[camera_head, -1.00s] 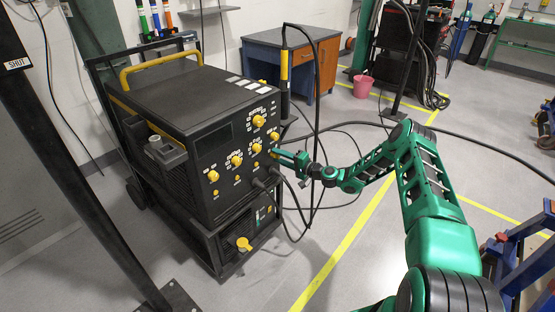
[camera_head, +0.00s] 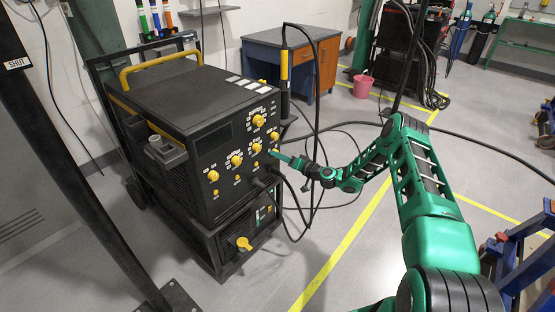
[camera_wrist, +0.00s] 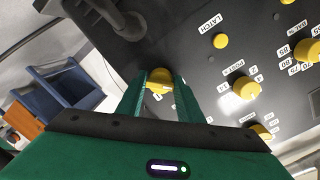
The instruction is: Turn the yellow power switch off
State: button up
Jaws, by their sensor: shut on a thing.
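A black welding-type machine (camera_head: 190,105) stands on a cart at left, with several yellow knobs on its front panel. My gripper (camera_head: 275,153) reaches the panel's right edge from the right. In the wrist view, my gripper (camera_wrist: 161,84) has its two green fingers on either side of a yellow switch knob (camera_wrist: 158,78) and is shut on it. The knob's label is mostly hidden by the fingers, and its pointing direction cannot be read. In the head view the fingertips cover most of this knob.
Other yellow knobs (camera_wrist: 246,88) and a round yellow LATCH button (camera_wrist: 220,41) sit nearby on the panel. A thick black cable plug (camera_wrist: 128,24) is close to the fingers. Black cables hang under my forearm. A larger yellow knob (camera_head: 243,243) is on the lower unit.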

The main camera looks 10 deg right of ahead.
jog(key=shift+s+f, duration=0.15)
jog(key=shift+f, duration=0.05)
jog(key=o, duration=1)
jog(key=shift+a, duration=0.1)
jog(key=shift+r, duration=0.1)
jog(key=v, duration=1)
jog(key=shift+s+d, duration=0.2)
jog(key=shift+d, duration=0.15)
